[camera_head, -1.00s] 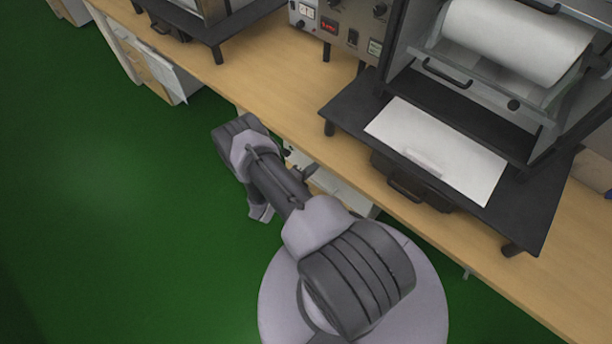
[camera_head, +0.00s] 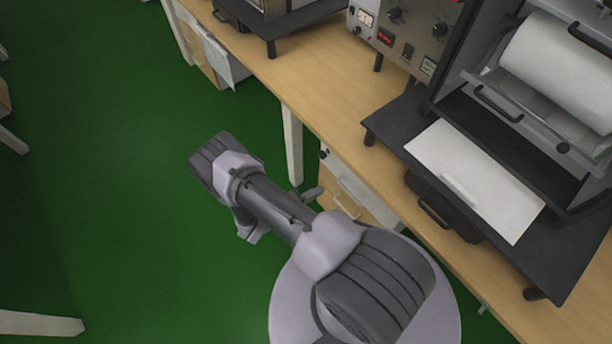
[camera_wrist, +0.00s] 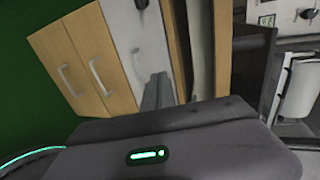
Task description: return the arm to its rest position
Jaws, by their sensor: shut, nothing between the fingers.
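My arm (camera_head: 270,205) is folded over my round base in the head view, its elbow out to the left over the green floor. In the wrist view my gripper (camera_wrist: 157,90) is shut, with its dark fingers together and nothing between them. It points toward a white and wood-fronted drawer cabinet (camera_wrist: 98,65) and appears clear of it. In the head view most of the gripper is hidden behind the forearm; a small grey tip shows to the right of it, in front of the cabinet under the bench.
A long wooden bench (camera_head: 310,85) runs diagonally on the right. On it stand a machine with a white roll (camera_head: 560,65), a white sheet (camera_head: 475,180) on its dark platform, and a control panel (camera_head: 405,35). A white leg (camera_head: 40,323) is at lower left. Green floor on the left is open.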

